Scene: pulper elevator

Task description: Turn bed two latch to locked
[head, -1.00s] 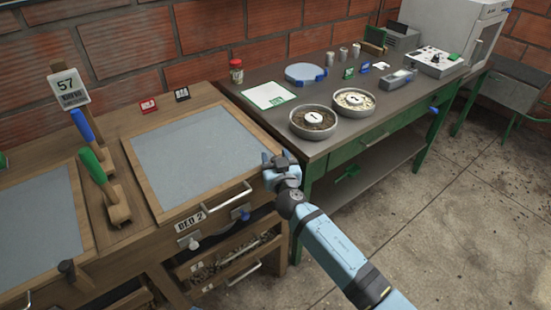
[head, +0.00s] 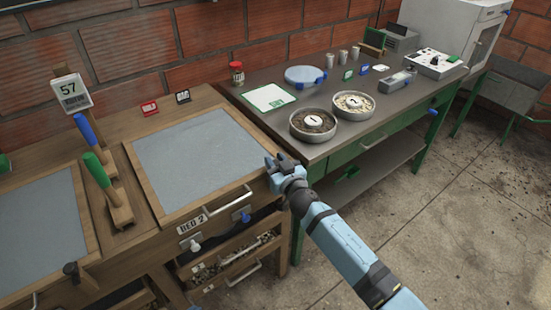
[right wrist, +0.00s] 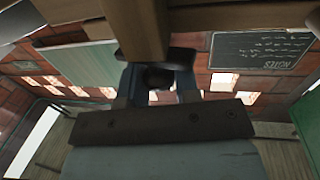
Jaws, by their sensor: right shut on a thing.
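Bed two (head: 200,165) is a grey panel in a wooden frame, with a "BED 2" label (head: 192,224) on its front. My right gripper (head: 274,163) is at the frame's right front corner. In the right wrist view its fingers (right wrist: 157,82) are closed around a dark round knob (right wrist: 158,77), which appears to be the bed two latch, under a wooden beam. The fingers hide most of the knob, so I cannot read its position. My left gripper is not in view.
A blue knob (head: 241,215) and a white knob (head: 195,246) sit on the bench front, above drawers. Green-handled (head: 100,172) and blue-handled tools stand left of bed two. The side table (head: 245,100) with two round pans stands close on the right. Floor is clear at lower right.

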